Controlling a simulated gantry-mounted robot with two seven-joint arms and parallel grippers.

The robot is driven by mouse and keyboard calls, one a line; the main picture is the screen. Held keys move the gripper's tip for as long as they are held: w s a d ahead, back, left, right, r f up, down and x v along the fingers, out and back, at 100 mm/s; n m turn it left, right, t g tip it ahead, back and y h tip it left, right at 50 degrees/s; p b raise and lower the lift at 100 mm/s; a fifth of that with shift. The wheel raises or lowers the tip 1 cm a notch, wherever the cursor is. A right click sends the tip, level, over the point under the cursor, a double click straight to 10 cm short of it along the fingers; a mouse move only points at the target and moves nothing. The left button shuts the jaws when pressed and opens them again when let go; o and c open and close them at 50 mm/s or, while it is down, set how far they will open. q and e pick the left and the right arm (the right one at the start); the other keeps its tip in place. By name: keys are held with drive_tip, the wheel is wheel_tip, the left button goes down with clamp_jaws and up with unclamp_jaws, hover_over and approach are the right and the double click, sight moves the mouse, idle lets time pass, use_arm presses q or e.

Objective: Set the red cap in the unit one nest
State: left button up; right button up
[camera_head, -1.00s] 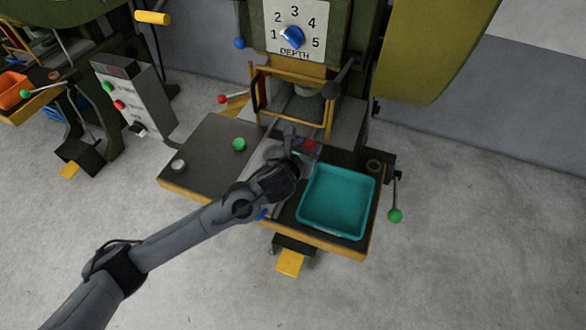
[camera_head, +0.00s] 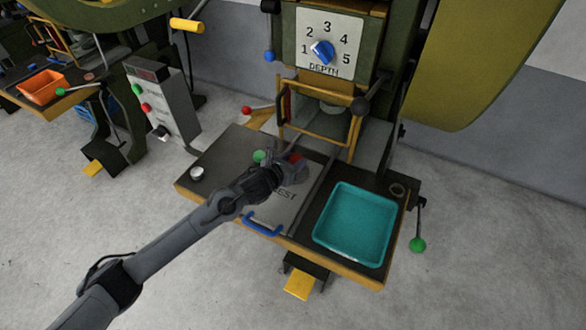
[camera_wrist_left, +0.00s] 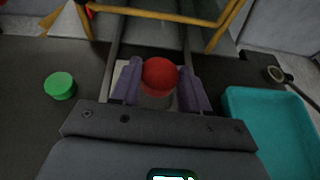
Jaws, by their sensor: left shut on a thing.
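The red cap (camera_head: 296,158) is held in my left gripper (camera_head: 288,156), above the press table. In the left wrist view the round red cap (camera_wrist_left: 160,75) sits between the two fingers (camera_wrist_left: 161,88), with a paler part below it. A light plate (camera_head: 282,208) marked with lettering ending in "EST" lies on the table under and in front of the gripper, with a blue handle (camera_head: 262,226) at its front. My gripper and wrist hide part of this plate, so the nest's seat is not visible. My right gripper is not in view.
A green cap (camera_head: 259,156) and a silver cap (camera_head: 196,173) stand on the dark table left of the plate. A teal tray (camera_head: 318,236) stands at right. A yellow guard frame (camera_head: 316,142) stands behind, under the depth dial (camera_head: 322,51). A green-knobbed lever (camera_head: 417,245) hangs at right.

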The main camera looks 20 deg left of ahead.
use_arm(q)
drive_tip(key=shift+f+b, duration=0.5)
drive_tip(key=shift+f, duration=1.2)
drive_tip(key=shift+f+b, duration=0.45)
drive_tip(key=shift+f, duration=0.2)
drive_tip(key=o, duration=1)
drive_tip(key=shift+f, duration=0.2)
drive_tip(key=shift+o, duration=0.2)
drive_tip(key=shift+r+p, duration=0.5)
drive_tip(key=shift+r, duration=0.05)
drive_tip(key=p+v, duration=0.1)
drive_tip(key=v, duration=0.2)
drive_tip(key=p+v, duration=0.1)
drive_tip(key=v, duration=0.3)
drive_tip(key=p+v, duration=0.1)
drive_tip(key=v, duration=0.3)
drive_tip(key=shift+w+r, duration=0.1)
drive_tip(key=shift+r, duration=0.2)
drive_tip(key=shift+s+r, duration=0.25)
drive_tip(key=shift+s, duration=0.3)
